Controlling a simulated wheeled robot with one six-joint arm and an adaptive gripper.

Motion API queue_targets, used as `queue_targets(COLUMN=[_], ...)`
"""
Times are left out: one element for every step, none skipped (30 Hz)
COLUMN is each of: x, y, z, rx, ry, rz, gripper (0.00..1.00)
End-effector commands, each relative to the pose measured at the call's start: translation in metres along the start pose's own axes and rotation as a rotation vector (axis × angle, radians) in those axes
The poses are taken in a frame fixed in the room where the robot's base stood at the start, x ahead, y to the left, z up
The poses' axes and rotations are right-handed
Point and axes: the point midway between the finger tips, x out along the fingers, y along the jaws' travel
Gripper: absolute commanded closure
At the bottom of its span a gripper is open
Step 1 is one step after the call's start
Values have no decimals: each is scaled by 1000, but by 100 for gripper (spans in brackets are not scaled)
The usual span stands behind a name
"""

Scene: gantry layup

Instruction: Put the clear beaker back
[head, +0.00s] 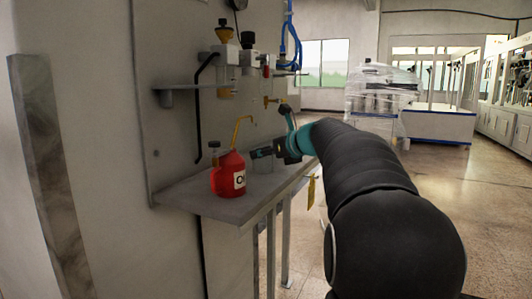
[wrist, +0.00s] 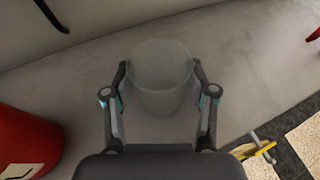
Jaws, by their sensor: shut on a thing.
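The clear beaker (wrist: 160,75) is between the two fingers of my gripper (wrist: 160,100) in the wrist view. The fingers press on its left and right sides, and it looks upright. In the head view my gripper (head: 265,152) is over the grey shelf (head: 225,205), to the right of the red bottle. The beaker shows only faintly there, so I cannot tell whether its base touches the shelf.
A red bottle (head: 229,175) with a yellow spout stands on the shelf, left of my gripper; it also shows in the wrist view (wrist: 25,140). Valves and fittings (head: 240,60) project from the wall above. A yellow tag (head: 311,190) hangs at the shelf's right edge.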

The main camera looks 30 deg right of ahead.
Motion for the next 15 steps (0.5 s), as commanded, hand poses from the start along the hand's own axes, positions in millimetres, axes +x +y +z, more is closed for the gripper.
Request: queue_targets(x=[0,0,0,0,0,0,0,0,0,0,0,0,0,-1,-2], y=[0,0,0,0,0,0,0,0,0,0,0,0,0,0,0], z=[0,0,0,0,0,0,0,0,0,0,0,0,1,2,5], rx=[0,0,0,0,0,0,0,0,0,0,0,0,0,-1,-1], ry=[0,0,0,0,0,0,0,0,0,0,0,0,0,-1,-1], rz=[0,0,0,0,0,0,0,0,0,0,0,0,0,0,0], gripper=[36,29,19,18,18,18,18,18,18,18,18,18,18,18,18])
